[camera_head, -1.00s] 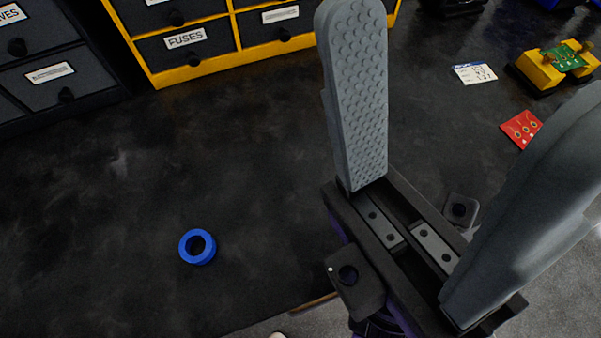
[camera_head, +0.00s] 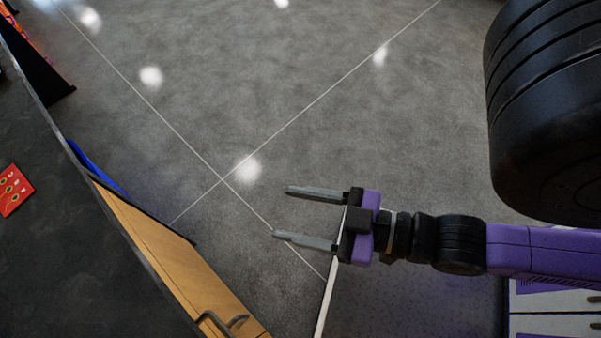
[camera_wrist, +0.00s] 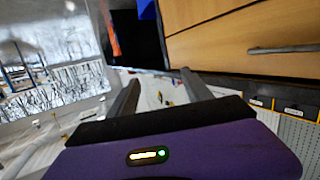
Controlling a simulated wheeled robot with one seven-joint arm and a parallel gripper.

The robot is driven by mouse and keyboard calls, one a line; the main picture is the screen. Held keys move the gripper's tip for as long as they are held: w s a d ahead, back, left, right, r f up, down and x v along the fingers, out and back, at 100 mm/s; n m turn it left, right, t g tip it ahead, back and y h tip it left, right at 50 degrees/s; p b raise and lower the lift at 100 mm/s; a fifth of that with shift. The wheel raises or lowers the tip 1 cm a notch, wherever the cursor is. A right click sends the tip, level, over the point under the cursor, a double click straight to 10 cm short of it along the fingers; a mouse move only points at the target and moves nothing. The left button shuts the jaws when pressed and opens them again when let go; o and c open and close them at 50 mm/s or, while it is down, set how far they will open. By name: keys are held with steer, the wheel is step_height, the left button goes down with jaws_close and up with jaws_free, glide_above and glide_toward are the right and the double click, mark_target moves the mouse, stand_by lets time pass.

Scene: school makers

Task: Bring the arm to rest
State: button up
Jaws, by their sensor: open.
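My gripper (camera_head: 292,215) is open and empty in the head view, with its two grey fingers apart and pointing left. It hangs over the grey floor, to the right of the workbench and clear of it. My purple and black arm reaches in from the right edge. In the wrist view the two fingers of my gripper (camera_wrist: 160,85) show dark and apart, with nothing between them.
The dark bench top (camera_head: 75,260) fills the lower left of the head view, with a red card (camera_head: 14,190) on it. Below its edge is a wooden front (camera_head: 165,255) with a metal handle (camera_head: 222,322). The grey floor (camera_head: 250,90) is open.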

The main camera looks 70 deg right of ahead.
steer(key=shift+s+d+f+m+g, duration=0.15)
steer(key=shift+s+d+f+g, duration=0.15)
steer(key=shift+s, duration=0.25)
steer(key=shift+s+d+f+m+g, duration=0.15)
steer(key=shift+s+d+f+g, duration=0.15)
steer(key=shift+s, duration=0.2)
step_height(320, 180, up, 20)
steer(key=p, duration=2)
steer(key=shift+f, duration=0.1)
